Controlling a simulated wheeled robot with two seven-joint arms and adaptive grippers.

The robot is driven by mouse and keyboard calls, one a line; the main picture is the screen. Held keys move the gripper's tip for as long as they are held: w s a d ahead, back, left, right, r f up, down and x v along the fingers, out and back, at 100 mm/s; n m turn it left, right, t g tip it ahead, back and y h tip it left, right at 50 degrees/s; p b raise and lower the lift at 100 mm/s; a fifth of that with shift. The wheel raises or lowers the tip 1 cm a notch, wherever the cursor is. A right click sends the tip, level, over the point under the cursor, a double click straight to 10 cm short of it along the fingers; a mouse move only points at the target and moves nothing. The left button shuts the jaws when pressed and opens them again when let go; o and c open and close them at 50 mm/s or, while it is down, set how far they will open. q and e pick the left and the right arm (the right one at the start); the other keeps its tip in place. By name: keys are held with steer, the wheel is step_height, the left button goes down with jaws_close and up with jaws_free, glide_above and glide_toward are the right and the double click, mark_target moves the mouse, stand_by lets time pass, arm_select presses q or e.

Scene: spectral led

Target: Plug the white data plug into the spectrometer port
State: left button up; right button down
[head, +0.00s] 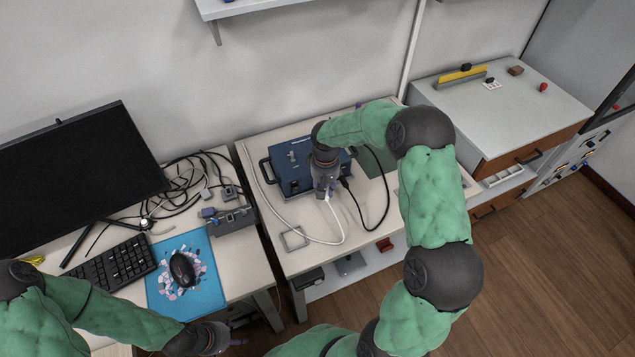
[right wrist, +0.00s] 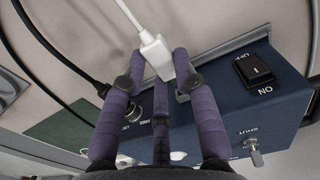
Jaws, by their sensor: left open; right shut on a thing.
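The spectrometer appears to be the blue box (head: 292,166) on the middle table, with a power switch (right wrist: 258,70) and a knob on its panel. My right gripper (right wrist: 158,64) is shut on the white data plug (right wrist: 154,48), whose white cable runs up in the right wrist view. In the head view my right gripper (head: 326,188) is at the box's front right and hides part of it. I cannot tell which opening is the port, or whether the plug touches the box. My left gripper (head: 236,338) is open and empty near the bottom edge, away from the box.
A black cable (head: 384,200) with a black plug (right wrist: 101,88) runs close beside my right gripper. The white cable loops over the table front near a square frame (head: 294,238). On the left desk are a monitor (head: 75,175), keyboard (head: 108,264), mouse (head: 182,268) and tangled cables.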

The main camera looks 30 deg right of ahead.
steer(key=shift+w, duration=0.35)
stand_by(0.3)
steer(key=shift+w+d, duration=0.1)
steer(key=shift+w, duration=0.65)
steer(key=shift+w+r, duration=0.15)
stand_by(0.7)
steer(key=c, duration=0.9)
jaws_free()
steer(key=shift+d, duration=0.1)
steer(key=r, duration=1.1)
steer(key=shift+s+r, duration=0.2)
steer(key=shift+r, duration=0.2)
